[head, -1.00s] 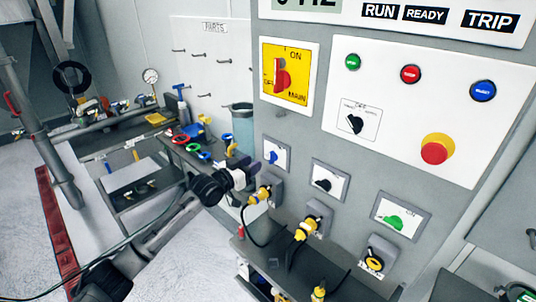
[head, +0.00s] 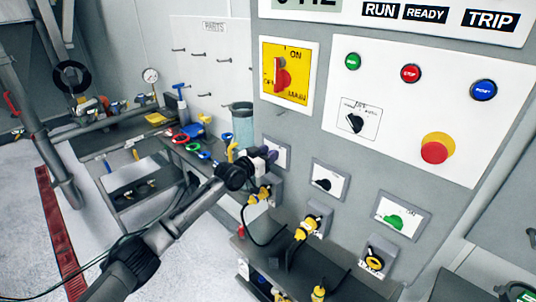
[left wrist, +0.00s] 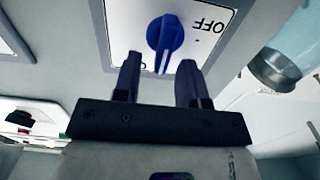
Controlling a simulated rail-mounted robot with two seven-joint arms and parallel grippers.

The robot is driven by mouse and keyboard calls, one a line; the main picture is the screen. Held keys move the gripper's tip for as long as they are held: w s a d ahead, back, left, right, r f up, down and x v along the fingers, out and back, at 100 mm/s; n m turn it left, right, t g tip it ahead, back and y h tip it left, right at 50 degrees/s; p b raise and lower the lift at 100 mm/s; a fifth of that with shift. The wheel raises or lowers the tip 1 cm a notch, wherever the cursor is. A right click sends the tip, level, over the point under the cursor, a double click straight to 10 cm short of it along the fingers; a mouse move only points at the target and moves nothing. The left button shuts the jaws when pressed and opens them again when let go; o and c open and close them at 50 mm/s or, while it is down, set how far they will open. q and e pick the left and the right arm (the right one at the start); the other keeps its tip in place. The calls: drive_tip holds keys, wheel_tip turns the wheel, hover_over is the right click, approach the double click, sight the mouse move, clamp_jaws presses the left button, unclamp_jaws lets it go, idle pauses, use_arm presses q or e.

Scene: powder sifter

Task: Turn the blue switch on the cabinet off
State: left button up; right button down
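The blue switch (left wrist: 165,38) is a rotary knob on a white plate (left wrist: 120,18) in the left wrist view, with the word OFF printed at one side. My left gripper (left wrist: 160,82) is open, with one finger on each side of the knob's lower end. I cannot tell whether the fingers touch it. In the head view my left gripper (head: 264,157) is at the switch plate (head: 283,152) on the cabinet (head: 345,150) and hides the blue knob. My right gripper does not show.
A black switch (head: 323,185) and a green switch (head: 393,222) sit to the right on the cabinet. Yellow plugs (head: 306,228) with black cables stick out below. A red main handle (head: 282,75) is above. A clear cylinder (head: 242,128) stands left of the cabinet.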

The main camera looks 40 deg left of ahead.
use_arm(q)
clamp_jaws()
